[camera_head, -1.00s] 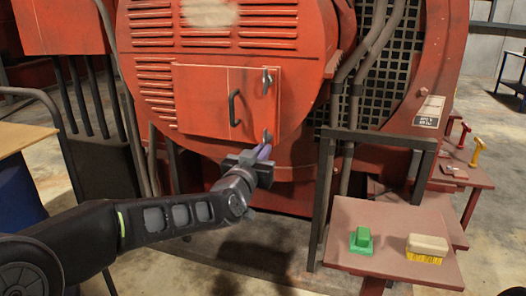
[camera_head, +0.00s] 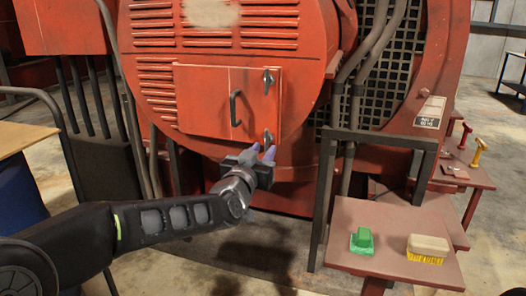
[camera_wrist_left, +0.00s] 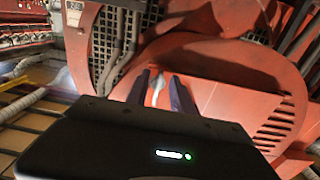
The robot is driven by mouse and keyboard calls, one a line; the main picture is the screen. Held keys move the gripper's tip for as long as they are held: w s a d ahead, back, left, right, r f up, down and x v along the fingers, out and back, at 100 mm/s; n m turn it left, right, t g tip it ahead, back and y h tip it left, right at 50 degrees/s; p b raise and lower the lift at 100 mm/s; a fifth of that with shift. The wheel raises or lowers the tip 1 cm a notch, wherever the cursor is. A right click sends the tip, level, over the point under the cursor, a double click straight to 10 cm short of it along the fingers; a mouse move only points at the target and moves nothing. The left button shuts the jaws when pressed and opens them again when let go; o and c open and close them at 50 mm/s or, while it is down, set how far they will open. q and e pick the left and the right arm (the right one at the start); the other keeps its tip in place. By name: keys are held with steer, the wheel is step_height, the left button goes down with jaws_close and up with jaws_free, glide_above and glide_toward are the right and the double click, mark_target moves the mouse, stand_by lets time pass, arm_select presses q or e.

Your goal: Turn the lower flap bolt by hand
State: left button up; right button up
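The red flap (camera_head: 204,108) on the engine's round housing is closed, with a dark handle (camera_head: 234,108) in its middle. The lower flap bolt (camera_head: 268,136) is a small grey wing at the flap's lower right corner. A matching upper bolt (camera_head: 267,82) sits above it. My left gripper (camera_head: 263,153) is just below the lower bolt, its fingers spread apart and pointing up towards it. In the left wrist view the bolt (camera_wrist_left: 157,87) shows between the two open fingers (camera_wrist_left: 160,92); contact cannot be told. My right gripper is not in view.
A low red table (camera_head: 348,250) at the right front carries a green block (camera_head: 362,241) and a yellow-bristled brush (camera_head: 428,248). A dark frame (camera_head: 326,185) stands between it and the flap. Dark pipes (camera_head: 340,90) run right of the housing.

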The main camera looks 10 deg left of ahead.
arm_select(q)
steer(key=s, duration=0.7)
steer(key=shift+s+a, duration=0.15)
steer(key=shift+a, duration=0.1)
steer(key=s+d+f+n+g+h+p, duration=0.1)
steer(key=s+d+f+g+p, duration=0.15)
steer(key=f, duration=0.75)
steer(key=s+d+f+g+h+p, duration=0.1)
steer(key=s+d+f+g, duration=0.25)
steer(key=f, duration=0.65)
steer(key=s+d+f+n+g+p, duration=0.1)
steer(key=s+d+f+g+p, duration=0.15)
steer(key=f, duration=0.85)
steer(key=s+f+g+p, duration=0.2)
steer(key=s+f, duration=0.3)
steer(key=s, duration=0.3)
steer(key=s+d+f+g+p, duration=0.1)
steer(key=s+f+g, duration=0.3)
steer(key=s, duration=0.4)
steer(key=s+d+f+g+h+p, duration=0.1)
steer(key=s+f+g+p, duration=0.1)
steer(key=s+f, duration=0.4)
steer(key=shift+s+d+n+g+p, duration=0.3)
steer(key=shift+s+n+g, duration=0.15)
steer(key=shift+s, duration=0.8)
